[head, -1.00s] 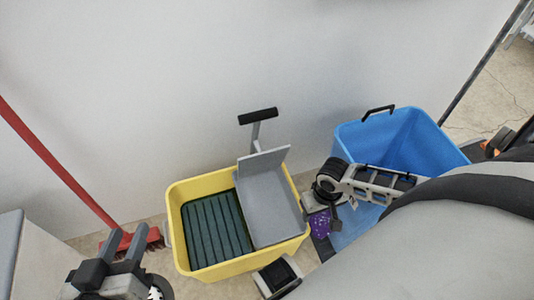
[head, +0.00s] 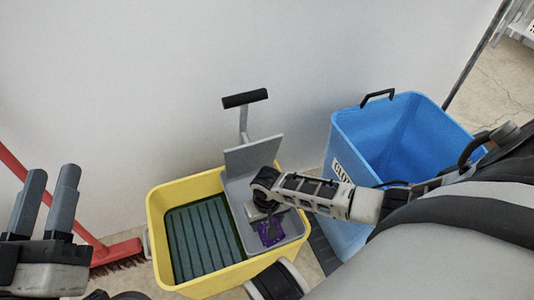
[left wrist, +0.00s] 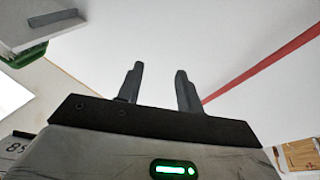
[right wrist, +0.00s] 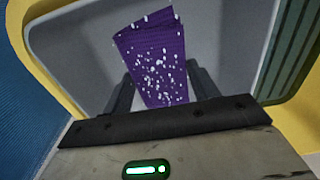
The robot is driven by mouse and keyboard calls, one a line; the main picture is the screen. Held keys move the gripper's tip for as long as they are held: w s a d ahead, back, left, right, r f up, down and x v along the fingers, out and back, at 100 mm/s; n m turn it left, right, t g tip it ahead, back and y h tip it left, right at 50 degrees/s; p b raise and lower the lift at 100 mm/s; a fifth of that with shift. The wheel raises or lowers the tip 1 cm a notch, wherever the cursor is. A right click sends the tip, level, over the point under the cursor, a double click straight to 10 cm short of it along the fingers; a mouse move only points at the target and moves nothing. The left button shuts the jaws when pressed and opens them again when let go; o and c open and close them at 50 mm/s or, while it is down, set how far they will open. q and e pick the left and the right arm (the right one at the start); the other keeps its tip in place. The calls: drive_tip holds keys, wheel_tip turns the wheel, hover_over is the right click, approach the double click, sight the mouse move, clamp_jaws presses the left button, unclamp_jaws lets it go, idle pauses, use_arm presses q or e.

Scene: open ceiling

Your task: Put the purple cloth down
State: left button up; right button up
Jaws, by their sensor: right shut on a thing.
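The purple cloth (head: 271,232) with white specks is held in my right gripper (head: 262,212), above the grey wringer tray of the yellow mop bucket (head: 160,225). In the right wrist view the cloth (right wrist: 153,58) stands out between the two fingers of my right gripper (right wrist: 160,88), with the grey tray (right wrist: 85,50) behind it. I cannot tell if the cloth touches the tray. My left gripper (head: 48,200) is open and empty at the left; its two fingers are apart in the left wrist view (left wrist: 158,88).
A blue bin (head: 350,150) stands right of the yellow bucket, under my right arm. A red broom (head: 115,252) leans on the wall at the left. The wringer's black handle (head: 245,98) rises at the back of the bucket. The dark green ribbed part (head: 200,240) fills the bucket's left side.

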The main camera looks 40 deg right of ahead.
drive_tip(key=shift+f, duration=0.3)
use_arm(q)
drive_tip(key=shift+r+m+t, duration=0.3)
drive_tip(key=shift+r, duration=0.15)
use_arm(e)
drive_tip(key=shift+f, duration=0.1)
drive_tip(key=o, duration=1)
drive_tip(key=shift+c, duration=0.2)
use_arm(q)
drive_tip(key=shift+r, duration=0.1)
